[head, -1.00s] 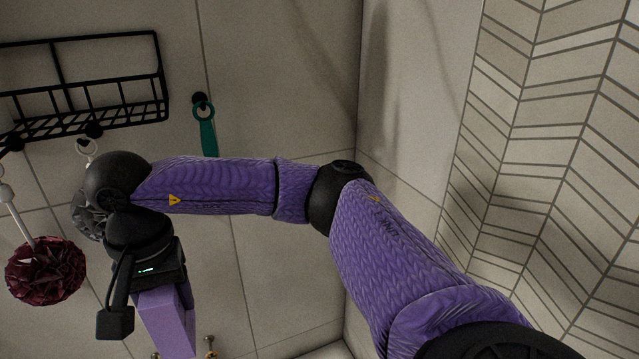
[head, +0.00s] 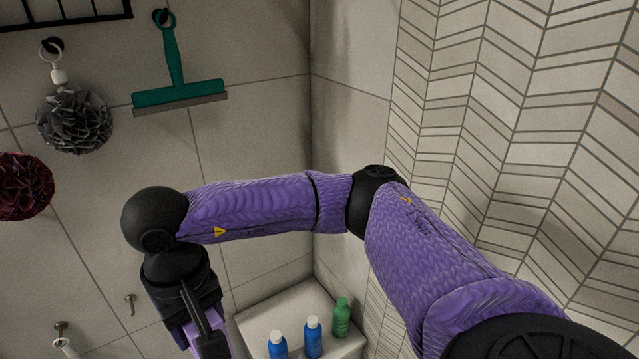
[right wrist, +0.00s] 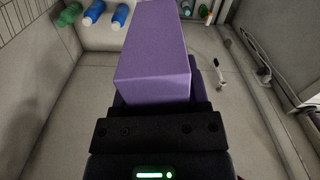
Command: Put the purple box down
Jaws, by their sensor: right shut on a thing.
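The purple box (right wrist: 155,52) is a plain block that fills the upper middle of the right wrist view. In the head view a bit of the box (head: 181,337) shows below my right gripper (head: 190,318), at the bottom edge. Most of the box is hidden there by the gripper and the frame edge. My left gripper is in neither view.
A pale ledge (head: 290,300) in the corner bears two blue bottles (head: 313,338) and a green bottle (head: 341,318). A green squeegee (head: 178,92), a grey pouf (head: 75,120) and a dark red pouf (head: 22,187) hang along the left wall. Tiled walls meet behind my arm.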

